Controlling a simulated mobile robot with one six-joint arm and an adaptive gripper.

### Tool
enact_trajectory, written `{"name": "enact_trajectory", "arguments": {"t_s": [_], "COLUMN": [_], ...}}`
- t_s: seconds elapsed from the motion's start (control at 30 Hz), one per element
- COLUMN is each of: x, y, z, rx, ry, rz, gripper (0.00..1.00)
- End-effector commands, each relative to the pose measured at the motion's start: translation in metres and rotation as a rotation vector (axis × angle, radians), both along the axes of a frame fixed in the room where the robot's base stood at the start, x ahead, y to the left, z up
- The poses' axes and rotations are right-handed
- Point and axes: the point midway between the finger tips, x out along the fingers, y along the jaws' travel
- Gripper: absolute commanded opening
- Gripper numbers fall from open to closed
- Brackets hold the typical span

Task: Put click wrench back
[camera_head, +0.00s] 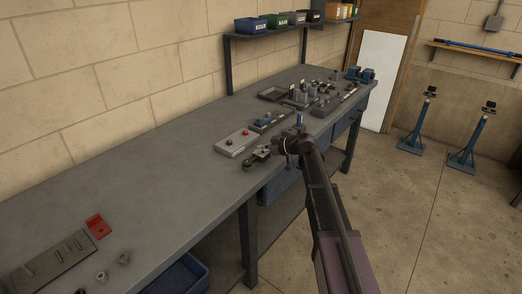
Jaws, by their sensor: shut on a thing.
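My gripper (257,158) is at the front edge of the workbench, at the end of my dark arm that comes up from the lower right. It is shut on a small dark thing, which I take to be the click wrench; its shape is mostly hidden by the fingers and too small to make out. A pale grey block (237,142) with a red and a dark knob lies on the bench just left of and behind my gripper. A grey tray with blue parts (268,121) lies behind my wrist.
The grey workbench (150,190) is bare from the middle to the left. A red piece (98,226) and a dark slotted plate (50,264) lie at the near left. Several small parts crowd the far end. Bins (251,25) stand on a wall shelf; blue stands (418,125) are on the right floor.

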Motion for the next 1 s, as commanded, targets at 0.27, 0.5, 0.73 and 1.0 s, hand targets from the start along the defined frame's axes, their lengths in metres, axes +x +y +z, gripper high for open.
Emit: {"name": "enact_trajectory", "arguments": {"t_s": [0.27,0.5,0.73,1.0], "x": [0.0001,0.0001,0.0001,0.0000], "y": [-0.0001,0.0000,0.0000,0.0000], "z": [0.0004,-0.0013,-0.0047,-0.0084], "rx": [0.001,0.001,0.001,0.001], "ry": [0.000,0.000,0.000,0.000], "rz": [0.000,0.000,0.000,0.000], "gripper": [0.00,0.00,0.00,0.00]}}
